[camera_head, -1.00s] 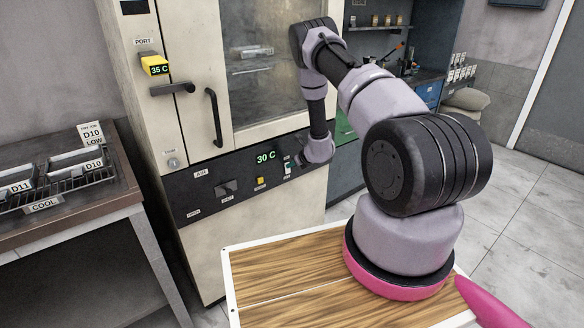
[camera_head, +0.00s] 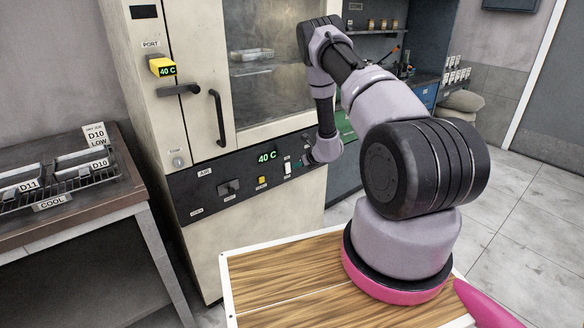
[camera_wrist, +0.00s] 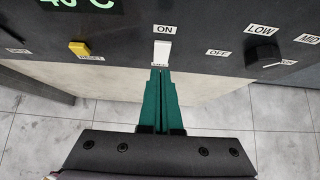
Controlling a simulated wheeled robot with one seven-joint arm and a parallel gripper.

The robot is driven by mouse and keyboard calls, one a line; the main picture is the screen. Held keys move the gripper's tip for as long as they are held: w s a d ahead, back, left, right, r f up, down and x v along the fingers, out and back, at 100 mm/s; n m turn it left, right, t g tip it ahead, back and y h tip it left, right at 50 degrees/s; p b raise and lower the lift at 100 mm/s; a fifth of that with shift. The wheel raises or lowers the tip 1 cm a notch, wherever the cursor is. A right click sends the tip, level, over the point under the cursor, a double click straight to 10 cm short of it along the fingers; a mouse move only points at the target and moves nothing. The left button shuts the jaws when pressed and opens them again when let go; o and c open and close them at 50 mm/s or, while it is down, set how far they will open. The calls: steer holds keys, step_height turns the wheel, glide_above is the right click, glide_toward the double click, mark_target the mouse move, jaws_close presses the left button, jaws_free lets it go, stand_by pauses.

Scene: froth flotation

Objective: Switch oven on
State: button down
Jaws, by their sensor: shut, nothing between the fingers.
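The oven (camera_head: 230,95) is a tall cream cabinet with a glass door and a dark control panel (camera_head: 240,180). Its display (camera_head: 267,157) reads 40 C. A white rocker switch (camera_wrist: 162,52) stands under an ON label in the wrist view; it also shows in the head view (camera_head: 287,168). My gripper (camera_wrist: 161,72) has two green fingers closed together with nothing between them. Their tips are just below the switch in the wrist view, over its lower label. I cannot tell whether they touch it. In the head view my wrist hides part of the panel's right end.
A yellow RESET button (camera_wrist: 80,48) is left of the switch, and a dark knob (camera_wrist: 286,62) with LOW and MID labels is right of it. The oven door handle (camera_head: 217,117) stands out above the panel. A bench with a wire rack (camera_head: 60,185) is at left.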

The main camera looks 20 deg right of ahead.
steer(key=w+r+v, duration=0.1)
steer(key=v, duration=0.8)
steer(key=shift+a+r, duration=0.25)
steer(key=shift+r, duration=0.35)
steer(key=s+a+r+n+g+y, duration=0.15)
steer(key=a+r+n, duration=0.4)
steer(key=r, duration=0.65)
steer(key=s+a+r+n+y, duration=0.35)
steer(key=a+r, duration=0.25)
steer(key=r, duration=0.6)
steer(key=s+a+r+n+g, duration=0.2)
steer(key=s+a+r+n, duration=0.3)
steer(key=s+r+n, duration=0.5)
steer(key=s+d+r+n+h, duration=0.1)
steer(key=s+r+n+h, duration=0.1)
steer(key=s, duration=0.5)
steer(key=s+d+r+n+t+h, duration=0.1)
steer(key=s+d+r+n+h, duration=0.1)
steer(key=s+r+n, duration=0.2)
steer(key=s+d+r+n+h, duration=0.1)
steer(key=s+r, duration=0.4)
steer(key=s, duration=0.6)
steer(key=shift+d+r+n+h, duration=0.3)
steer(key=shift+n+h, duration=0.5)
steer(key=shift+n, duration=0.2)
